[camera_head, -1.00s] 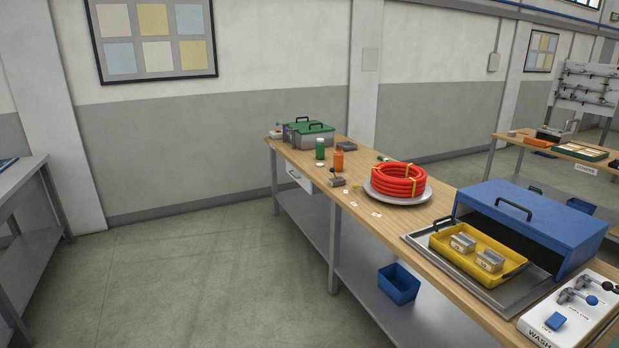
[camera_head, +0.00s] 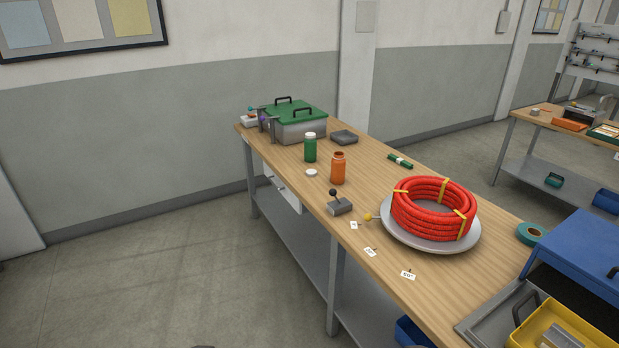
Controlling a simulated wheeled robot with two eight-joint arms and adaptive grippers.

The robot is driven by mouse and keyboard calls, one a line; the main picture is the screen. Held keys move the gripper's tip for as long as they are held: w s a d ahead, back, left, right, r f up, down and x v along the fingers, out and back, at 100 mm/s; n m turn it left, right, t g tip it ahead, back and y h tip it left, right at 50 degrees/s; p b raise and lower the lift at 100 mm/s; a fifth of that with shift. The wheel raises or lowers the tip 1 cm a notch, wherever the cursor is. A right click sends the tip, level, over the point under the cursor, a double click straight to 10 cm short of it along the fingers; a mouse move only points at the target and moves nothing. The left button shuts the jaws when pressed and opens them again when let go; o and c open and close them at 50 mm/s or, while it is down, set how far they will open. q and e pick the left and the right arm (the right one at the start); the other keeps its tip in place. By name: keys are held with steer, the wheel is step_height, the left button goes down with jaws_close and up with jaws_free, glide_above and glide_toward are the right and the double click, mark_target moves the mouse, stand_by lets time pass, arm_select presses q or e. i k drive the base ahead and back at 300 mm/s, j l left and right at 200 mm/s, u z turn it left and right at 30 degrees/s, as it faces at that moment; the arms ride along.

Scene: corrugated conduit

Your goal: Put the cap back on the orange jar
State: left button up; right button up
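The orange jar (camera_head: 338,169) stands upright on the wooden workbench, and its top looks uncapped. A small white cap (camera_head: 311,173) lies flat on the bench just left of the orange jar, near the bench's front edge. A green jar (camera_head: 310,148) with a white cap on it stands upright behind them.
On the workbench (camera_head: 395,172), a lever box (camera_head: 340,206) stands in front of the orange jar. A red conduit coil (camera_head: 433,207) on a round plate is to the right. A green-lidded metal box (camera_head: 297,120) stands behind. Open floor lies left.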

mark_target(339, 161)
steer(key=i+z, duration=0.1)
steer(key=z, duration=0.35)
steer(key=i+j+z, duration=0.1)
steer(key=z, duration=0.3)
steer(key=i+j+z, duration=0.25)
steer(key=j+z, duration=0.25)
steer(key=i+j+z, duration=0.25)
steer(key=j, duration=0.2)
steer(key=j+z, duration=0.3)
steer(key=i+j, duration=0.15)
steer(key=j, duration=0.6)
steer(key=i+j+z, duration=0.1)
steer(key=j, duration=0.65)
steer(key=i+j, duration=0.1)
steer(key=j, duration=0.7)
steer(key=i+j+z, duration=0.15)
steer(key=j, duration=0.6)
